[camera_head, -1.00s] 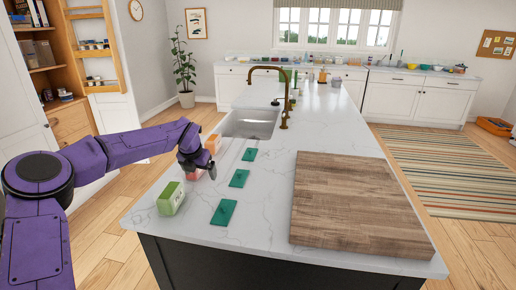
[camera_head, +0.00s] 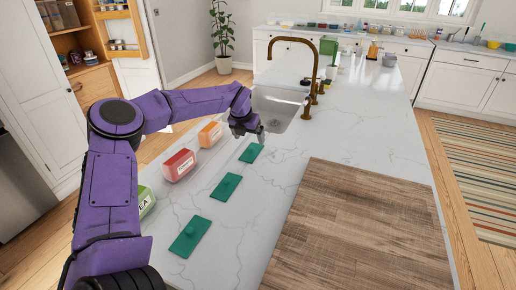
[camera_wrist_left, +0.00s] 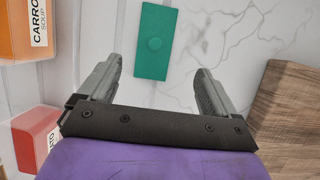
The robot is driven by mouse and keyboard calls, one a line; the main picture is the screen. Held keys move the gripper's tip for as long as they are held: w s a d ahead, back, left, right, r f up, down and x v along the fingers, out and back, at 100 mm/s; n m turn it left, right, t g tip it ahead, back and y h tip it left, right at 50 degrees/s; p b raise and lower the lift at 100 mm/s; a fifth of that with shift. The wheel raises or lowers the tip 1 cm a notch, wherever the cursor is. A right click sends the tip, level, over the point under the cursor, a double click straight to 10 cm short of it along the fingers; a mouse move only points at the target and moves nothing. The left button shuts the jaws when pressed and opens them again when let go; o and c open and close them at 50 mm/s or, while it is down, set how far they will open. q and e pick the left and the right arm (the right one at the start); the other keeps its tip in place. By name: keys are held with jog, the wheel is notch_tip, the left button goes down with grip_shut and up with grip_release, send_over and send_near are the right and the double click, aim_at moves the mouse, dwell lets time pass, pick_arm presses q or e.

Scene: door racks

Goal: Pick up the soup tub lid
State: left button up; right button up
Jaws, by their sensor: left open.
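My left gripper (camera_head: 247,131) is open and empty, above the counter near the far lid. In the left wrist view, a lid (camera_wrist_left: 154,42) lies just beyond and between the spread fingers (camera_wrist_left: 158,70). The carrot tub (camera_wrist_left: 22,30) is at upper left. My right gripper is out of view.
A sink (camera_head: 277,107) with a brass faucet (camera_head: 308,75) is just beyond the gripper. A large wooden board (camera_head: 355,235) covers the counter's near right. Bare marble lies between the lids and the board.

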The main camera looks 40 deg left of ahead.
aim_at(251, 148)
pick_arm(q)
jog(key=p+x, duration=0.1)
jog(key=x, duration=0.3)
jog(key=p+x, duration=0.1)
jog(key=x, duration=0.2)
jog(key=shift+w+a+r+p, duration=0.1)
jog(key=shift+a+p, duration=0.25)
jog(key=shift+a, duration=0.05)
jog(key=shift+w+a+f, duration=0.1)
jog(key=shift+w+f, duration=0.05)
jog(key=shift+f, duration=0.4)
jog(key=c, duration=1.1)
